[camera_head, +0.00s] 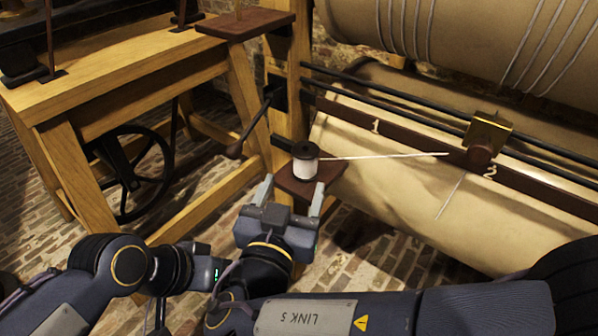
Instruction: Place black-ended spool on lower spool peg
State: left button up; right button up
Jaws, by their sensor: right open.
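The black-ended spool (305,166), wound with white thread, stands upright on a small dark red-brown shelf (328,172) beside the wooden frame. Its black top end shows; its lower end and any peg under it are hidden. A white thread runs from it to the right, towards the brass block. My right gripper (293,190) is open and empty, its fingers pointing at the shelf. The spool is just beyond the fingertips, roughly in line with the gap, and I see no contact. My left arm shows at lower left, but I cannot make out its gripper.
A brass block (488,132) sits on a dark rail marked 1 and 2, in front of large cream rollers (400,200). A dark lever (250,130) hangs left of the spool. A higher dark shelf (260,22) tops the wooden bench (110,75). Brick floor is clear below.

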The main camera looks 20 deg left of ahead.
jog(key=shift+s, duration=0.3)
jog(key=shift+d, duration=0.1)
jog(key=w+d+f+m+g+h, duration=0.1)
jog(key=d+f+g+h, duration=0.3)
jog(key=d, duration=1)
jog(key=w+d+f+m+g+h, duration=0.15)
jog(key=d+f+g, duration=0.35)
jog(key=d, duration=0.8)
jog(key=s+d+f+g+y, duration=0.1)
jog(key=s+d+y, duration=0.1)
jog(key=s+y, duration=0.2)
jog(key=s+d+f+g+y, duration=0.1)
jog(key=s+d+g+y, duration=0.1)
jog(key=s, duration=0.7)
jog(key=shift+d+f+y, duration=0.25)
jog(key=shift+d+y, duration=0.6)
jog(key=shift+y, duration=0.3)
